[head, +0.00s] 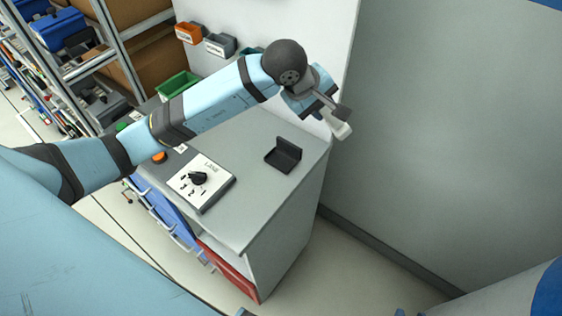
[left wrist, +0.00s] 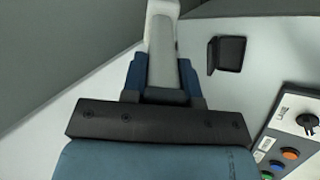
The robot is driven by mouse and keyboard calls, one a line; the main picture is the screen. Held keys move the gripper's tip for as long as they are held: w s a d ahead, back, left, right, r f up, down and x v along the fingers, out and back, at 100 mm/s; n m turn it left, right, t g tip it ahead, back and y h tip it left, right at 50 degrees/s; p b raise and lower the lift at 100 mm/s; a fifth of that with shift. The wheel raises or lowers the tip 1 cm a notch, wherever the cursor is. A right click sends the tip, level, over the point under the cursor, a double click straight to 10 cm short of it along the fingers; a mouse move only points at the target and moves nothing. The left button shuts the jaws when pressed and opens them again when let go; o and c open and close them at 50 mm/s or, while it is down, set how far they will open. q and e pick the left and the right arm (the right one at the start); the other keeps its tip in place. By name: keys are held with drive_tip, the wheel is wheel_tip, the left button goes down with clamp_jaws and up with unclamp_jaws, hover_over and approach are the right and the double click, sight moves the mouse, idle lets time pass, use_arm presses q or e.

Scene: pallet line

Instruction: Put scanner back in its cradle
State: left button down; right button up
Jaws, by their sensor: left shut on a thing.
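The scanner (head: 341,128) is light grey with a darker part. My left gripper (head: 319,103) is shut on it and holds it in the air beyond the cabinet top's right back corner. In the left wrist view the scanner (left wrist: 162,45) sticks out between the blue fingers of the left gripper (left wrist: 163,80). The cradle (head: 284,155) is a small black open tray with a raised back, on the cabinet top. It looks empty. It also shows in the left wrist view (left wrist: 229,53), right of the scanner and apart from it. My right gripper is out of view.
The grey cabinet top (head: 250,205) also bears a panel with a black rotary knob (head: 198,178) and an orange button (head: 159,157). A green bin (head: 178,84) stands at the back left. A white wall panel (head: 320,45) rises behind; a grey wall (head: 450,150) is at right.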

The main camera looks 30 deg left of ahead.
use_arm(q)
drive_tip(key=a+r+n+g+y+b, duration=0.1)
drive_tip(key=a+r+n+g+y, duration=0.35)
drive_tip(key=a+r, duration=0.35)
wheel_tip(320, 180, down, 21)
drive_tip(key=a+g+p, duration=0.1)
drive_tip(key=p, duration=0.2)
drive_tip(key=shift+s+a+n+h, duration=0.2)
drive_tip(key=shift+a+n+h, duration=0.15)
drive_tip(key=shift+n, duration=0.1)
drive_tip(key=shift+f, duration=0.1)
drive_tip(key=c, duration=0.9)
unclamp_jaws()
drive_tip(key=shift+d, duration=0.1)
wheel_tip(320, 180, up, 12)
drive_tip(key=b, duration=0.2)
drive_tip(key=shift+b, duration=0.4)
